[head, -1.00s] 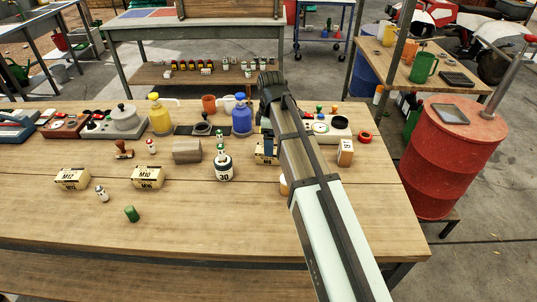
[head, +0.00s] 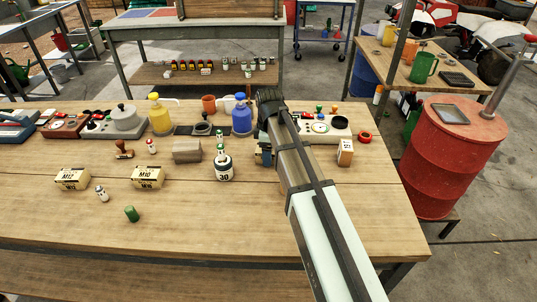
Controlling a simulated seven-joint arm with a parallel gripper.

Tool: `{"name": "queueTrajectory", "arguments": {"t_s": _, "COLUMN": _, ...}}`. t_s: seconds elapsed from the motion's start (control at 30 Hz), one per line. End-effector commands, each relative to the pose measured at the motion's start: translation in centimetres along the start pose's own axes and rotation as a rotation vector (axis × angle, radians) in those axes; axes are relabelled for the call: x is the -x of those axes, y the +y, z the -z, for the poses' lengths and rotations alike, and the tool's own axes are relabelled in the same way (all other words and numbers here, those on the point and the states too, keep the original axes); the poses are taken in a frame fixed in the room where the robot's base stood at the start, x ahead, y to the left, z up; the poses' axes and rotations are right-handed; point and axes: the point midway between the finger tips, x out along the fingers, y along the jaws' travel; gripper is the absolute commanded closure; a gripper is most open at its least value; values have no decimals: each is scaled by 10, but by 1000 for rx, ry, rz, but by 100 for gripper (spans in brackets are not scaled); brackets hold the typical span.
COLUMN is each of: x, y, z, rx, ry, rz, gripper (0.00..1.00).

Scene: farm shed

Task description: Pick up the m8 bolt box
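A cream bolt box (head: 258,162) is at the right part of the wooden workbench, mostly hidden behind my arm and gripper; its label cannot be read. My gripper (head: 265,152) points down at this box, with its dark fingers at or right beside it. Whether the fingers are apart or closed on the box cannot be made out. Two similar cream boxes stand to the left, one marked M10 (head: 148,177) and one marked M12 (head: 72,179).
A small upright box (head: 345,152) stands just right of my arm. A dark jar marked 30 (head: 223,168) and a grey-brown block (head: 187,151) stand to the left. Blue (head: 242,117) and yellow (head: 160,115) bottles stand behind. The bench front is mostly clear.

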Motion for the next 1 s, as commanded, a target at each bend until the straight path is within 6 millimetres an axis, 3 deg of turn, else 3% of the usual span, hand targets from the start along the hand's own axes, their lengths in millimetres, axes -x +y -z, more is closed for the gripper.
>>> {"name": "queueTrajectory", "arguments": {"t_s": 0.53, "x": 0, "y": 0, "z": 0, "rx": 0, "ry": 0, "rz": 0, "gripper": 80}}
{"name": "queueTrajectory", "arguments": {"t_s": 0.83, "x": 4, "y": 0, "z": 0, "rx": 0, "ry": 0, "rz": 0, "gripper": 80}}
{"name": "queueTrajectory", "arguments": {"t_s": 1.0, "x": 22, "y": 1, "z": 0, "rx": 0, "ry": 1, "rz": -2, "gripper": 80}}
